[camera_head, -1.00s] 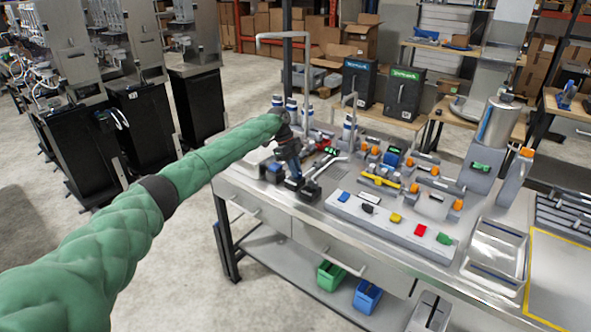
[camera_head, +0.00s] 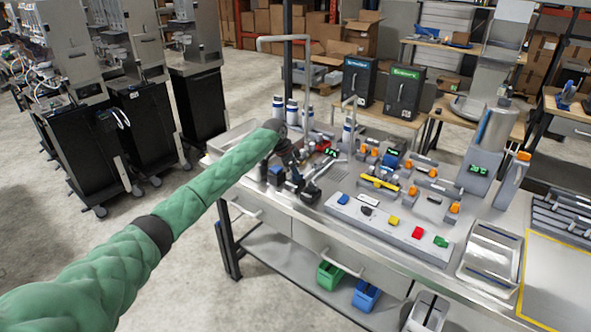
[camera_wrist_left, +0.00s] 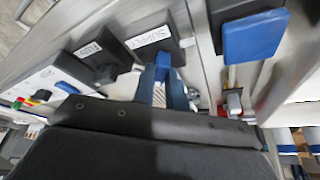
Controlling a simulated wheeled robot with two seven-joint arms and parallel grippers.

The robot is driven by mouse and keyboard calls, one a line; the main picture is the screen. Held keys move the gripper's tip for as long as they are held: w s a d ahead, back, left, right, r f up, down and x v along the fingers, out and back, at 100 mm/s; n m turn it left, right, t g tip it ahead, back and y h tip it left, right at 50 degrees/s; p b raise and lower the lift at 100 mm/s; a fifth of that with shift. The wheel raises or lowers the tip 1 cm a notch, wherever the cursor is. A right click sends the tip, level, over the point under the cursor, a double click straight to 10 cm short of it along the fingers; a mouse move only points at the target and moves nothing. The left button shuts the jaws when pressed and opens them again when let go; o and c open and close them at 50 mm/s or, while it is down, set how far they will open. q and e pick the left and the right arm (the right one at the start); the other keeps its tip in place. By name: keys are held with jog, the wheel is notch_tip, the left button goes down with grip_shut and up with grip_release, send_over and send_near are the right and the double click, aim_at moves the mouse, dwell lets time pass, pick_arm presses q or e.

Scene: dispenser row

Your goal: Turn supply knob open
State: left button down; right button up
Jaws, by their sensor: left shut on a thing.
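The supply block (camera_wrist_left: 160,36) is dark and carries a white "SUPPLY" label in the left wrist view. Its knob is mostly hidden behind the fingers of my left gripper (camera_wrist_left: 163,78). The two blue fingers draw together at the block, just below the label, and are shut on the knob. In the head view my left gripper (camera_head: 290,172) is at the left end of the bench, pointing down, and hides the knob there. My right gripper is not in view.
A similar labelled block with a dark knob (camera_wrist_left: 98,55) stands close to the left. A large blue handle (camera_wrist_left: 254,36) is to the right. The grey strip (camera_head: 390,226) with coloured switches lies in front. A metal tray (camera_head: 490,257) stands farther right.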

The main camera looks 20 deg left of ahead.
pick_arm(q)
jog(key=n, duration=0.1)
jog(key=n+t+p, duration=0.1)
jog(key=n, duration=0.1)
jog(key=shift+r+y+p, duration=0.3)
jog(key=shift+y, duration=0.1)
jog(key=n+y+p, duration=0.1)
jog(key=n, duration=0.1)
jog(key=shift+d+n+t+p, duration=0.1)
jog(key=shift+n+t+p, duration=0.2)
jog(key=shift+n+p, duration=0.1)
jog(key=shift+f+n+y+p, duration=0.1)
jog(key=shift+n+y+p, duration=0.35)
jog(key=shift+n, duration=0.55)
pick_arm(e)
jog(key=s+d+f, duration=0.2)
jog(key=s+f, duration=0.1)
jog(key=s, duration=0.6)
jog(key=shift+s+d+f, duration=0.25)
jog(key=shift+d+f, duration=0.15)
pick_arm(q)
jog(key=c, duration=1.4)
grip_release()
jog(key=shift+f, duration=0.1)
jog(key=shift+c, duration=0.2)
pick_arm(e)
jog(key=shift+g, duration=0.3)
pick_arm(q)
jog(key=shift+s, duration=0.1)
